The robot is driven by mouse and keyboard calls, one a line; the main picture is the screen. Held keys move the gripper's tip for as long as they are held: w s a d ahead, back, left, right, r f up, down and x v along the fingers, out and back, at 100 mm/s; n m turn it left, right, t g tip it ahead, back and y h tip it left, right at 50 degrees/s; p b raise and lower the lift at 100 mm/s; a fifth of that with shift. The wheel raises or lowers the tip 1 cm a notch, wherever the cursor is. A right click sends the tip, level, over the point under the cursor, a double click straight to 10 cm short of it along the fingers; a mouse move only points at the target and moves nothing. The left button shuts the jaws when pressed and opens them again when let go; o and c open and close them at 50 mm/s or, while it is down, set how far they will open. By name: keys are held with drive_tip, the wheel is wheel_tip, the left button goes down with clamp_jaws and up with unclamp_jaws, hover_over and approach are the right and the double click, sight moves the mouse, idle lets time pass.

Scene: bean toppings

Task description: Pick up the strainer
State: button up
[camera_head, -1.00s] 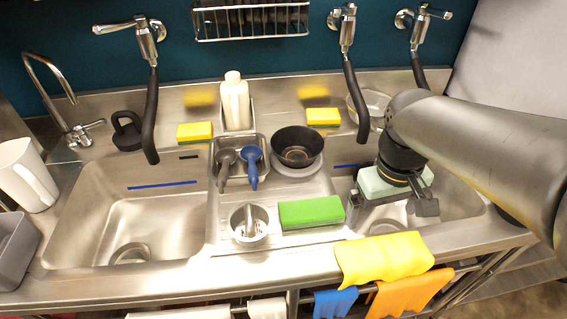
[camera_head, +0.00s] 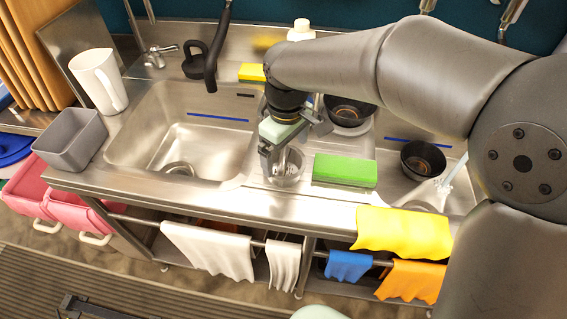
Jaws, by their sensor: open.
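A round metal cup (camera_head: 286,178) with a thin metal piece standing in it sits on the ledge between the two sinks, left of a green sponge. It is the most strainer-like thing I see, but I cannot tell for certain that it is the strainer. My gripper (camera_head: 284,152) points down right over this cup, its jaws apart, with one finger at the cup's left side. The gripper hides the cup's back part. I cannot tell whether the fingers touch it.
The green sponge (camera_head: 345,170) lies close on the right. A dark bowl (camera_head: 348,111) stands behind, and another (camera_head: 422,159) is in the right sink. The left sink (camera_head: 150,135) has free room. A yellow cloth (camera_head: 402,233) hangs over the front edge.

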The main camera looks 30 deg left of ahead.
drive_tip(key=shift+a+f+p, duration=0.15)
drive_tip(key=shift+f+p, duration=0.1)
drive_tip(key=shift+f, duration=1.4)
drive_tip(key=shift+a+f+p, duration=0.1)
drive_tip(key=shift+f+p, duration=0.1)
drive_tip(key=shift+f, duration=1.45)
drive_tip(key=c, duration=1.1)
drive_tip(key=shift+r, duration=0.1)
